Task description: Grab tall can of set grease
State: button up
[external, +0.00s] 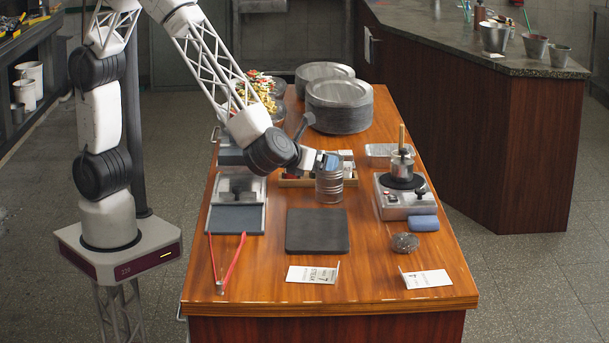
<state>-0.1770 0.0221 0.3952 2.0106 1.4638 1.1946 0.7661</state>
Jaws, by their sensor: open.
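A tall, silver-grey ribbed can (330,184) stands upright on the wooden counter, just behind a dark square board. No label can be read on it. My gripper (321,161) comes in from the upper left and is at the can's upper left side. Its fingers are small and partly lost against the can, so I cannot tell whether they touch it or reach around it. My gripper is open. The inside of the can is not visible.
The dark board (317,231) lies in front of the can. A low tray of small items (290,181) sits behind and left of it. A burner with a pot (402,194) stands right, stacked dark plates (339,107) behind. Red-handled tongs (234,262) lie front left.

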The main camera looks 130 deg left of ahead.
jog(key=shift+a, duration=0.15)
jog(key=shift+x, duration=2.55)
jog(key=shift+w, duration=0.1)
jog(key=shift+c, duration=0.5)
jog(key=c, duration=1.4)
jog(key=shift+o, duration=0.2)
notch_tip(320, 180, up, 10)
